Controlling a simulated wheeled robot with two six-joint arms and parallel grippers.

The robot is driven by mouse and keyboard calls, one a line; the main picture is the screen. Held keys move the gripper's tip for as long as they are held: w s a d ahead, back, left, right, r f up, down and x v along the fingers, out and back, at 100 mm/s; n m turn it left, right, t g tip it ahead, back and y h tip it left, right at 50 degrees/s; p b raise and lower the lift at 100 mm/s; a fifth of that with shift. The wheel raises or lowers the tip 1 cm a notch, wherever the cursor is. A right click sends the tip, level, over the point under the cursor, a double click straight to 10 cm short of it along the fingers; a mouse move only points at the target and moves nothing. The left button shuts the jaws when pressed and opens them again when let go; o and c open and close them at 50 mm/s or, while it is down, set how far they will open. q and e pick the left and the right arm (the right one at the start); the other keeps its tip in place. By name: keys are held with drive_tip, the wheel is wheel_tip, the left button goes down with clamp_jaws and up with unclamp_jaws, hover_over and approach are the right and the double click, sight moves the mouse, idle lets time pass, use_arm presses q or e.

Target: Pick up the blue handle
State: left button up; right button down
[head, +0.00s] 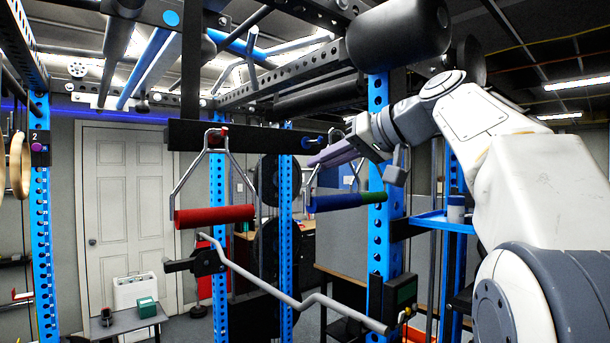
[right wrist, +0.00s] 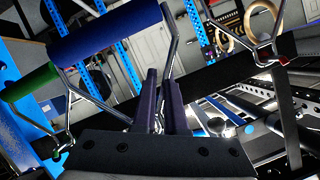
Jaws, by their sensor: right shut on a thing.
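The blue handle (head: 335,202) hangs by its metal triangular frame from the dark crossbar, to the right of the red handle (head: 214,215). My right gripper (head: 322,157) reaches in from the right, above the blue grip. It is shut on the handle's metal frame rather than on the blue grip. In the right wrist view the dark fingers (right wrist: 162,82) are close together at a leg of the frame, beside the blue handle (right wrist: 105,32). The exact contact is partly hidden. My left gripper is not in view.
A green handle (head: 373,197) hangs just behind the blue one. The dark crossbar (head: 250,138) runs above the handles. A bent silver bar (head: 270,290) lies below. Blue rack posts (head: 378,240) stand close by, and a blue tray (head: 440,222) is at right.

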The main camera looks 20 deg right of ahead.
wheel_tip(320, 180, up, 14)
drive_tip(key=s+p, duration=0.1)
drive_tip(key=p, duration=0.7)
drive_tip(key=shift+s+d+p, duration=0.15)
drive_tip(key=shift+d+p, duration=0.15)
drive_tip(key=shift+p, duration=0.05)
